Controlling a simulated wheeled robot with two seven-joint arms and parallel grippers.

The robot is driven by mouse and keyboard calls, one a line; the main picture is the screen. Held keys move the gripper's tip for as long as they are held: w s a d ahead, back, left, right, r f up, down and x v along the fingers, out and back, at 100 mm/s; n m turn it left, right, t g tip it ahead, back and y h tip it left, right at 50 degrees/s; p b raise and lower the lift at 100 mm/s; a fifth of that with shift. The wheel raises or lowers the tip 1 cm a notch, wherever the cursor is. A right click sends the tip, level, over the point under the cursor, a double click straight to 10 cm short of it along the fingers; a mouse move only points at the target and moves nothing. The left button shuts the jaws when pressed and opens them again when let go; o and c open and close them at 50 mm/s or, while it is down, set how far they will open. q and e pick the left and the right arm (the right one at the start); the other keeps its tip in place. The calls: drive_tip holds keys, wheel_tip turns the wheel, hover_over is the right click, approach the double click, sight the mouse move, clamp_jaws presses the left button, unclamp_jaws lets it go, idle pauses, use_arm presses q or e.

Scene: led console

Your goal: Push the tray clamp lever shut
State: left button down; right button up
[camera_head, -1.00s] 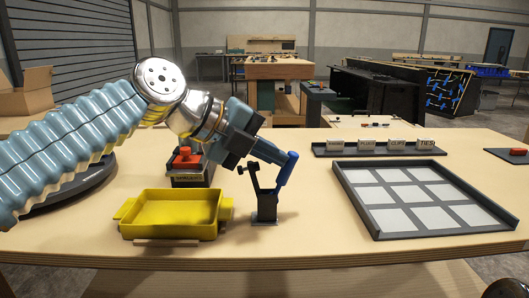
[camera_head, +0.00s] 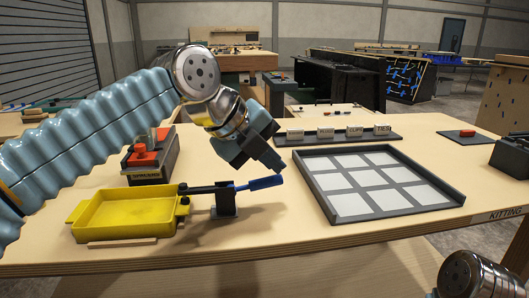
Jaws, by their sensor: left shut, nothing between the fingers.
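The tray clamp (camera_head: 224,203) is a small dark stand on the table, just right of the yellow tray (camera_head: 125,217). Its lever has a blue handle (camera_head: 262,183) that lies nearly flat, pointing right and slightly up. The clamp's dark arm reaches left over the tray's right handle; whether it touches is too small to tell. My left gripper (camera_head: 275,167) is shut and empty, pointing down at the blue handle from just above. Its tips look very close to the handle or on it. My right gripper is out of view.
A grey tray with white squares (camera_head: 455,197) lies to the right. A labelled rack (camera_head: 338,136) stands behind it. A box with a red top (camera_head: 150,158) stands behind the yellow tray. My right arm shows at the lower right.

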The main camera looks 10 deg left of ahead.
use_arm(q)
drive_tip(key=shift+w+d+f, duration=0.1)
drive_tip(key=shift+d+f, duration=0.25)
drive_tip(key=shift+f, duration=0.15)
idle(0.3)
